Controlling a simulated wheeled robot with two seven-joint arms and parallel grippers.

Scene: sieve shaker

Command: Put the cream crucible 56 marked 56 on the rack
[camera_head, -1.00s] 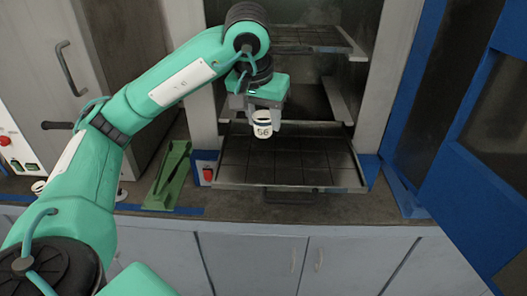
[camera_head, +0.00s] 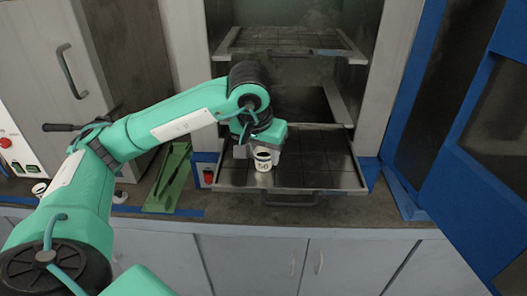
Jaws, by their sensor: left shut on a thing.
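The cream crucible 56 (camera_head: 262,165) is a small white-cream cup with a dark band and the mark 56 on its front. My left gripper (camera_head: 262,152) is shut on it from above and behind. The crucible is upright at the front left part of the lowest rack (camera_head: 320,175), a dark gridded tray with a metal rim. I cannot tell whether its base touches the rack. My right gripper is not in view.
A middle shelf (camera_head: 335,105) and an upper shelf (camera_head: 290,47) stand above the rack. A green holder (camera_head: 168,178) lies left on the counter, with another small cup (camera_head: 39,189) at far left. A blue-framed door (camera_head: 490,160) stands open at right.

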